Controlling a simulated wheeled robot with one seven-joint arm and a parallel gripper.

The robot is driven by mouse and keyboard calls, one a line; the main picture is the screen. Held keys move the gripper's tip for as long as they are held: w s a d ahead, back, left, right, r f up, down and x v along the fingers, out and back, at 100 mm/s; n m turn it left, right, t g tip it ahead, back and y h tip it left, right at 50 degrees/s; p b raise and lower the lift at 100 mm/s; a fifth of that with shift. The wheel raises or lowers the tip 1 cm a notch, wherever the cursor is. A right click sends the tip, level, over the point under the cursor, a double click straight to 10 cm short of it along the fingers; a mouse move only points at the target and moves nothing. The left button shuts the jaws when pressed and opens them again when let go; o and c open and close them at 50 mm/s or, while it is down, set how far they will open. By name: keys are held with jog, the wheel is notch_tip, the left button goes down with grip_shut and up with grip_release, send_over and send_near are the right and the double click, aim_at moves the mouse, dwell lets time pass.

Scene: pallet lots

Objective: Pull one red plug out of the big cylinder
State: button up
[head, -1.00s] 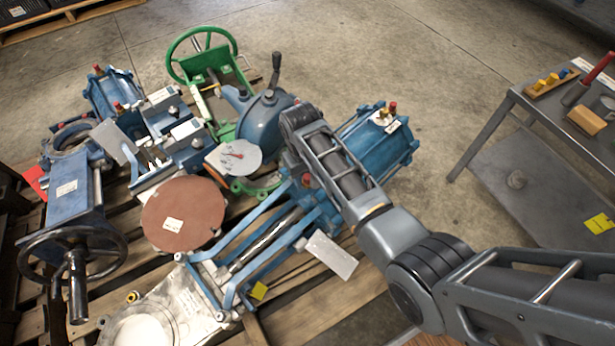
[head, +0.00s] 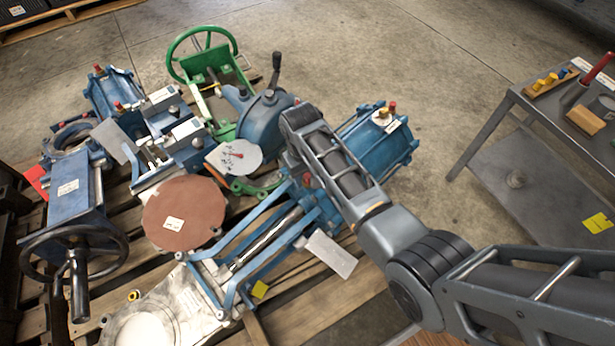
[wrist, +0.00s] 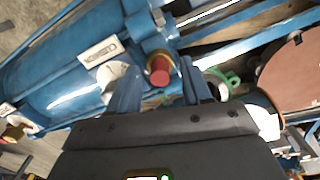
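The big blue cylinder (head: 408,150) lies on the pallet, partly behind my arm in the head view; its body fills the upper left of the wrist view (wrist: 62,65). One red plug (head: 393,106) stands at its far end beside a brass fitting. Another red plug (head: 307,180) is at its near end, next to my arm. In the wrist view this red plug (wrist: 158,70) shows between the fingertips of my gripper (wrist: 160,82). The fingers are apart, one on each side, with gaps to the plug. The head view hides my gripper behind the arm.
Blue valves, a green handwheel (head: 202,42), a rust-brown disc (head: 184,213) and a blue yoke frame crowd the pallet around the cylinder. A grey metal cart (head: 500,125) with wooden blocks stands at right. The concrete floor between them is clear.

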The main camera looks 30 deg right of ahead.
aim_at(305, 177)
grip_shut()
jog(key=shift+r, duration=0.1)
dwell(0.7)
jog(key=shift+a+r+p, duration=0.2)
jog(key=shift+r+p, duration=2.7)
jog(key=shift+p, duration=0.2)
